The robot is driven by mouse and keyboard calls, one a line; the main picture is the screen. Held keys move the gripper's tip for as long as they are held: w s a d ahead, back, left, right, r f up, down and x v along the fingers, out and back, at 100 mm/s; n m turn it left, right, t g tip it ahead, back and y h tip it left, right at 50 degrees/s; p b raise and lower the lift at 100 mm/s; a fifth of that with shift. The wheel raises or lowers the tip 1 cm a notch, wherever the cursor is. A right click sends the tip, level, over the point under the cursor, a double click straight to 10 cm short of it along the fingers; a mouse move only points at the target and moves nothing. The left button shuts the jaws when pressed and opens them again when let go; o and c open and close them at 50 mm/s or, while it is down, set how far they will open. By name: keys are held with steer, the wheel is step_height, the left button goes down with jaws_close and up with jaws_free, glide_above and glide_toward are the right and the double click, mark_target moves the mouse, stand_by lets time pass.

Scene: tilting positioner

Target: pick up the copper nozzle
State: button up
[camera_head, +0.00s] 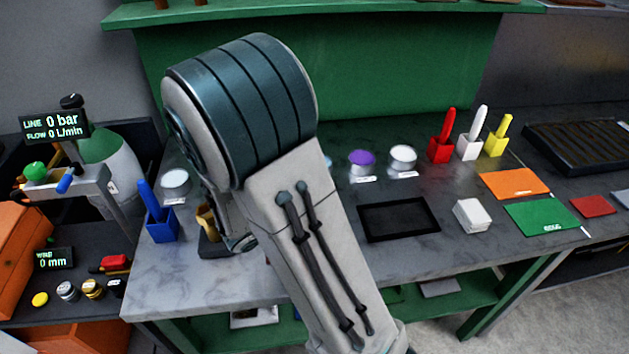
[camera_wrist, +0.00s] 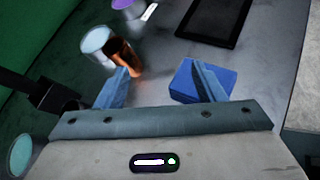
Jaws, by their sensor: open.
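A copper-coloured cylinder (camera_wrist: 124,58), which looks like the copper nozzle, stands tilted in the wrist view at upper left. It is just beyond the tip of my gripper's left finger. My gripper (camera_wrist: 160,68) is open, with its two blue-grey fingers apart and nothing held between them. A blue block (camera_wrist: 187,84) lies beside and partly behind the right finger. In the head view my arm hides the gripper and the copper cylinder.
A pale round pot (camera_wrist: 97,40) sits close behind the cylinder. A black tray (camera_head: 399,219), a white block (camera_head: 472,215) and a purple-topped pot (camera_head: 362,160) are on the bench. A blue holder (camera_head: 160,226) and a brass-coloured piece (camera_head: 207,219) stand left of my arm.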

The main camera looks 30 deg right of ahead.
steer(key=w+d+f+n+t, duration=0.1)
steer(key=w+n, duration=0.1)
steer(key=w+d+f+n+t+p, duration=0.1)
steer(key=w+f, duration=0.1)
steer(key=w, duration=0.1)
steer(key=w+d+f+n+t+p, duration=0.1)
steer(key=w+n, duration=0.1)
steer(key=w, duration=0.1)
steer(key=shift+w+d+f+n, duration=0.2)
steer(key=shift+d+f+n, duration=0.1)
steer(key=shift+d, duration=0.1)
steer(key=shift+p+x, duration=0.85)
steer(key=shift+x, duration=1.8)
steer(key=shift+a+f, duration=0.1)
steer(key=shift+f, duration=0.05)
steer(key=c, duration=1.1)
steer(key=shift+c, duration=0.5)
